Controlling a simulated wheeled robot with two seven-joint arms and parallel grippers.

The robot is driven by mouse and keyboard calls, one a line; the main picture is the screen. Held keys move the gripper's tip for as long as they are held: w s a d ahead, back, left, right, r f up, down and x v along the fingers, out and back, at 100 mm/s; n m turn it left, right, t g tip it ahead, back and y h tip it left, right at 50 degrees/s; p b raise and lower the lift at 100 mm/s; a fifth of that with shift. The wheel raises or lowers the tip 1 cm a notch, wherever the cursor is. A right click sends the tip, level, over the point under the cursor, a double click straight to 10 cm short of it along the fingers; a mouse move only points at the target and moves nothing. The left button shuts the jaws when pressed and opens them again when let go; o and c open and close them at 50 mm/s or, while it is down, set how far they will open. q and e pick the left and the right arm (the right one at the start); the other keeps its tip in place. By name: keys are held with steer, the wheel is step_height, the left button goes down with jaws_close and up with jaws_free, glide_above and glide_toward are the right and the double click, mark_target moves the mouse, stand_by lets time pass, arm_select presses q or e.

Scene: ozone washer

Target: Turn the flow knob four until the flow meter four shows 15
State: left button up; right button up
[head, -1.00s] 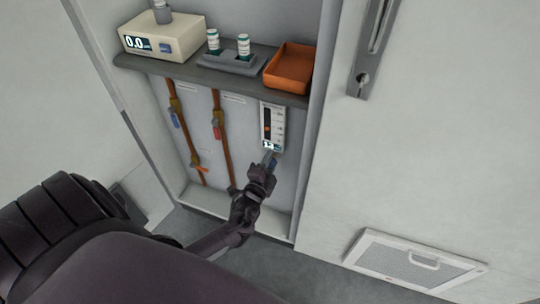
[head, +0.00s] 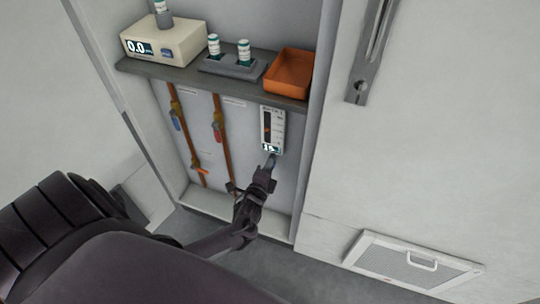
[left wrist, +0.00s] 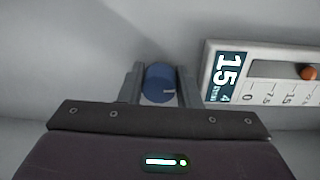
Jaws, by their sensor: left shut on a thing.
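The flow meter four (head: 272,130) is a white upright panel on the back wall of the cabinet, below the shelf. In the left wrist view the flow meter (left wrist: 285,75) shows 15 on its display, with an orange float beside the scale. My left gripper (left wrist: 160,88) is shut on the knob, one finger on each side. In the head view my left gripper (head: 268,163) is just below the meter and mostly hides the knob. My right gripper is out of view.
Above, a shelf (head: 200,72) holds a white device (head: 165,40) reading 0.0, vials in a grey rack (head: 232,66) and an orange tray (head: 289,73). Brown pipes with a blue valve handle (head: 176,123) and a red one (head: 216,132) run left of the meter.

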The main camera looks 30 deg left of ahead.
arm_select(q)
steer(key=shift+f, duration=0.1)
steer(key=o, duration=1)
steer(key=p+v, duration=0.1)
steer(key=v, duration=0.6)
steer(key=shift+s+d, duration=0.1)
steer(key=shift+s, duration=0.3)
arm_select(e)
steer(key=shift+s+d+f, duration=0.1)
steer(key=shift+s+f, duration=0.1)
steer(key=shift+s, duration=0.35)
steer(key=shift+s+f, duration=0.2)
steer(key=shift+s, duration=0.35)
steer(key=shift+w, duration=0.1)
